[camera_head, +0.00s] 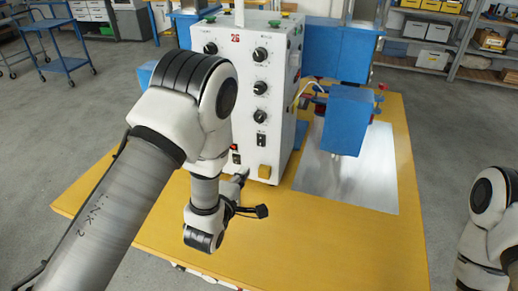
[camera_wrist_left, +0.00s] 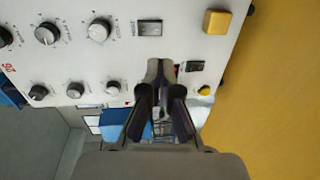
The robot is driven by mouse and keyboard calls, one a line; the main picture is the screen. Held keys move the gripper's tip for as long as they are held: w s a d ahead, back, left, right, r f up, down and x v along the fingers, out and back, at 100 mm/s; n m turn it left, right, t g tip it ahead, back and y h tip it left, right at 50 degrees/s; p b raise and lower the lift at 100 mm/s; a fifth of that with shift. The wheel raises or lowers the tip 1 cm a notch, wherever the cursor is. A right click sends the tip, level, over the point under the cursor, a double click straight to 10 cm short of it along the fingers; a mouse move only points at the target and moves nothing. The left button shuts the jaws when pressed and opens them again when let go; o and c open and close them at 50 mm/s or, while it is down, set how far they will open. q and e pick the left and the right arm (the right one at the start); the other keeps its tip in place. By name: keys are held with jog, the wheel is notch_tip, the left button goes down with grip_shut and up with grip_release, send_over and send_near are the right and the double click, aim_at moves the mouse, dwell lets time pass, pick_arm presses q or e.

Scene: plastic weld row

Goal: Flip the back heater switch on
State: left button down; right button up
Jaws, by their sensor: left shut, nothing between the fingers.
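The white control panel (camera_head: 245,75) stands on the yellow table, with dials and switches on its front. One dark rocker switch (camera_head: 261,140) is below the right column of dials; it also shows in the left wrist view (camera_wrist_left: 149,28). Another small dark switch (camera_wrist_left: 195,66) is just right of my left gripper (camera_wrist_left: 160,70). A bit of red shows beside the fingertips, mostly hidden behind them. My left gripper is shut and empty before the panel's lower part; it also shows in the head view (camera_head: 243,175). I cannot read the switch labels or tell whether the fingertips touch.
A yellow block (camera_head: 264,171) sits low on the panel, and a small yellow knob (camera_wrist_left: 204,90) is right of my fingers. A blue press head (camera_head: 348,115) stands over a metal plate (camera_head: 345,185). The yellow table's front is clear (camera_head: 330,245). My right arm is at the right edge.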

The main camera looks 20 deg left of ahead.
aim_at(260, 146)
pick_arm(q)
jog(key=w+p, duration=0.1)
jog(key=w, duration=0.3)
jog(key=w+p, duration=0.1)
jog(key=w, duration=0.3)
jog(key=w+f+p, duration=0.1)
jog(key=w, duration=0.3)
jog(key=shift+w+f, duration=0.1)
jog(key=shift+w, duration=0.15)
jog(key=shift+f, duration=0.1)
jog(key=shift+w+f+t+b, duration=0.25)
jog(key=shift+f+b, duration=0.2)
jog(key=shift+b, duration=0.45)
jog(key=shift+r, duration=0.4)
jog(key=shift+f, duration=0.1)
